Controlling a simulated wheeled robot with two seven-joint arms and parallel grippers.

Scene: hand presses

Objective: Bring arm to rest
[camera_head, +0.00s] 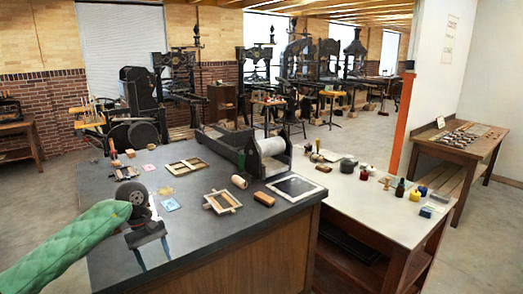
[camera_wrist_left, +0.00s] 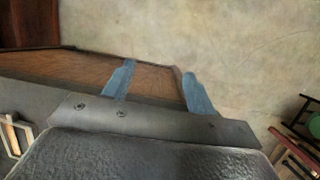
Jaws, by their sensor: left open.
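My left arm (camera_head: 75,240) comes in from the left in a green quilted sleeve. My left gripper (camera_head: 153,258) is open and empty, above the near left part of the dark-topped table (camera_head: 225,228). Its two blue fingers stand apart in the left wrist view (camera_wrist_left: 155,85), with a brown wooden surface and pale floor behind them. It appears to touch nothing. My right arm and gripper do not show.
Small wooden frames (camera_head: 222,201), a roller (camera_head: 239,181), a wooden block (camera_head: 264,198) and coloured cards (camera_head: 171,204) lie on the table. A white-topped bench (camera_head: 360,213) with bottles adjoins at right. Presses (camera_head: 180,78) stand behind. The table's near middle is clear.

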